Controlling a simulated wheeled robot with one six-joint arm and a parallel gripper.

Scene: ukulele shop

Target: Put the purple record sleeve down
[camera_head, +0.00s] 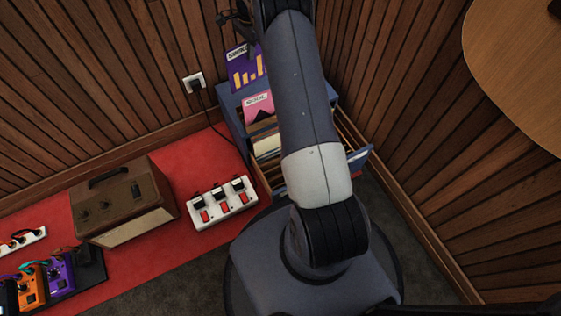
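The purple record sleeve (241,68) with yellow bars and a white label shows left of my arm, upright and slightly tilted, at the back of the blue record crate (228,104). My arm covers its right part. A dark part that looks like my gripper (246,32) shows at the top, close above the sleeve's upper edge. Its fingertips are not clear, so I cannot tell whether it holds the sleeve. I also cannot tell whether the sleeve rests on the crate or hangs above it.
A pink sleeve (258,106) and other sleeves stand in the crate, partly behind my arm. A white switch box (222,203), a brown amplifier (124,202) and coloured pedals (60,274) stand on the red surface (150,268). A round wooden top (520,70) is at upper right. Slatted walls meet behind.

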